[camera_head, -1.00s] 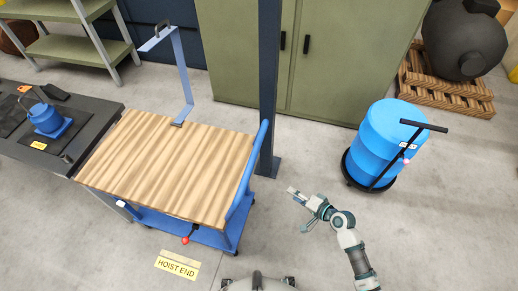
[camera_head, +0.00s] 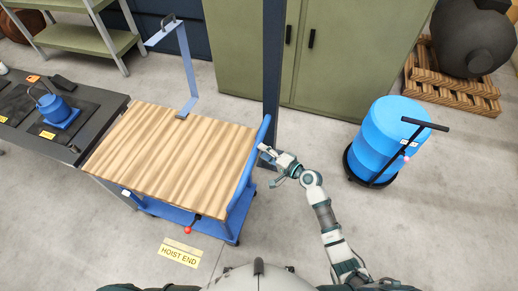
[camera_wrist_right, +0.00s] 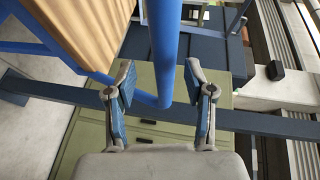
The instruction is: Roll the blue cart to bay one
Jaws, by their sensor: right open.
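The blue cart (camera_head: 180,212) stands left of centre in the head view, with a striped wooden deck (camera_head: 165,155) and a blue push handle (camera_head: 252,165) at its right end. A red knob (camera_head: 188,229) shows at its lower front edge. My right gripper (camera_head: 265,152) is beside the handle's right side. In the right wrist view my right gripper (camera_wrist_right: 161,95) is open, and the blue handle bar (camera_wrist_right: 165,50) runs between its two fingers, which stand apart from it. My left gripper is not in view.
A floor sign reading HOIST END (camera_head: 180,252) lies in front of the cart. A dark bench (camera_head: 85,145) stands close at the cart's left. A dark post (camera_head: 272,80) rises behind the handle. A blue drum on a dolly (camera_head: 385,140) stands right, with clear floor between.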

